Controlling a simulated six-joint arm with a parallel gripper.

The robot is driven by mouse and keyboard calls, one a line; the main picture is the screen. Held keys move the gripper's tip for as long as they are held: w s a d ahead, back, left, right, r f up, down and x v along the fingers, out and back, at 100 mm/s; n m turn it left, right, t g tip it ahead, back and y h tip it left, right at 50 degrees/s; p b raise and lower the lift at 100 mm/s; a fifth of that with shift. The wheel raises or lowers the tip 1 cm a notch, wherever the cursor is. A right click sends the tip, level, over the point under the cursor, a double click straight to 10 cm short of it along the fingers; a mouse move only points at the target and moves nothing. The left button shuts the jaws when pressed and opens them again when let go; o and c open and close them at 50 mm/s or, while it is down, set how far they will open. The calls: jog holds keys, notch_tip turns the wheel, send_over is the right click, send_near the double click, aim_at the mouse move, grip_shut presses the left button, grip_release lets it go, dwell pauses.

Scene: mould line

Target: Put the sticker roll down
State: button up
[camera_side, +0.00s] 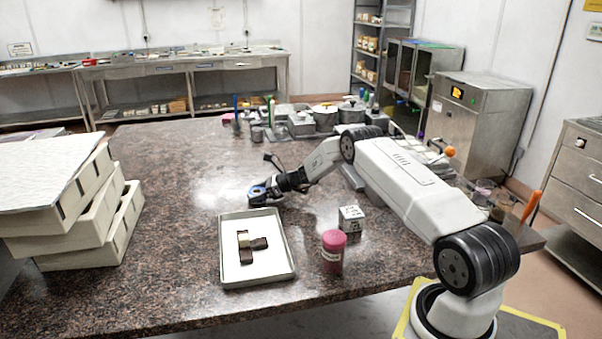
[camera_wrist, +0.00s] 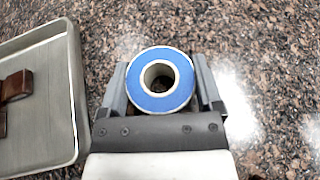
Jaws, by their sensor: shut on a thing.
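The sticker roll is a blue-faced ring with a white rim and a hollow core; it shows in the wrist view (camera_wrist: 160,98) between my fingers. My gripper (camera_wrist: 160,85) is shut on it, one finger on each side. In the side view, my gripper (camera_side: 263,194) is low over the brown speckled counter (camera_side: 170,200), just behind the tray. I cannot tell whether the roll touches the counter.
A metal tray (camera_side: 284,275) with several brown blocks (camera_side: 246,257) lies in front of my gripper. A pink jar (camera_side: 333,252) and a white cube (camera_side: 351,219) stand to its right. Stacked cream moulds (camera_side: 75,225) stand at left. The counter left of my gripper is clear.

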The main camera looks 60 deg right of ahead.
jog(key=shift+f, duration=0.2)
jog(key=o, duration=1)
jog(key=shift+v, duration=3.9)
jog(key=shift+f, duration=0.1)
